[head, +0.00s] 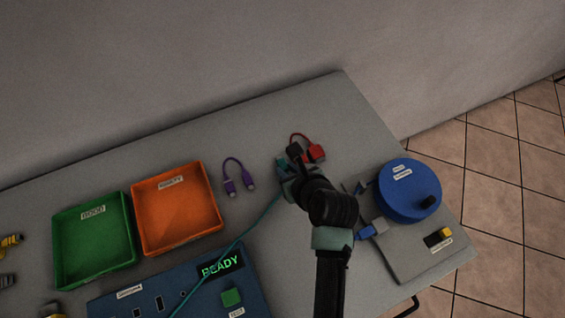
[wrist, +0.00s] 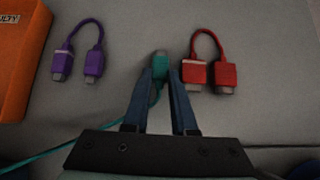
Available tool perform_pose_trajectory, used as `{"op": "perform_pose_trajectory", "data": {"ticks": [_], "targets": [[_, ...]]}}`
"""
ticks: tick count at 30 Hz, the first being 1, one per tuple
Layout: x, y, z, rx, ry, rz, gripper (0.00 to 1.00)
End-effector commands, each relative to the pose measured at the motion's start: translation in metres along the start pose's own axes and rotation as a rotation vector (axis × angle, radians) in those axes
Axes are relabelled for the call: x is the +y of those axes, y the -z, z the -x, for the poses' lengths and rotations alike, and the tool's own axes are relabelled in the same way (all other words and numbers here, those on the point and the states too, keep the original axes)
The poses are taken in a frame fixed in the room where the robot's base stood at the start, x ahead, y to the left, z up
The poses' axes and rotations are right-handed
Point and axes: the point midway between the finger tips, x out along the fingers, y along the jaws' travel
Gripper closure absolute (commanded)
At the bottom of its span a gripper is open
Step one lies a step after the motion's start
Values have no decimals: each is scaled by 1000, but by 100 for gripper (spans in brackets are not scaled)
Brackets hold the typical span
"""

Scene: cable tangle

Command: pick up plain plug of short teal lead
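The teal plug (wrist: 160,64) lies on the grey table in the wrist view, between and just past the fingertips of my gripper (wrist: 162,76). Its teal cable (wrist: 85,140) loops behind the fingers and runs off to the left. My fingers are apart on either side of the plug; a narrow gap seems to show on its right. In the head view my gripper (head: 296,172) hides most of the plug, and the teal cable (head: 250,228) runs down-left across the blue test panel. Whether the plug is plain or labelled is too small to tell.
A red lead (wrist: 210,72) lies close right of my fingers, a purple lead (wrist: 80,52) farther left. Orange (head: 178,245) and green (head: 95,280) trays stand at left. A blue reel (head: 408,190) sits at right. The far table corner is clear.

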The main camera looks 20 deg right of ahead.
Motion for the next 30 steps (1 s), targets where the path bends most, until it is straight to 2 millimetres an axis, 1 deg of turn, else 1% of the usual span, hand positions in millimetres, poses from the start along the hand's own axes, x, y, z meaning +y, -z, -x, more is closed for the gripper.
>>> {"op": "perform_pose_trajectory", "data": {"ticks": [11,14,17,24,30], "targets": [[0,0,0,0,0,0,100],[0,-4,4,-2,1,1,100],[0,-14,13,-3,1,2,100],[-1,-50,48,-5,1,2,100],[-1,-68,67,-3,1,1,100]]}}
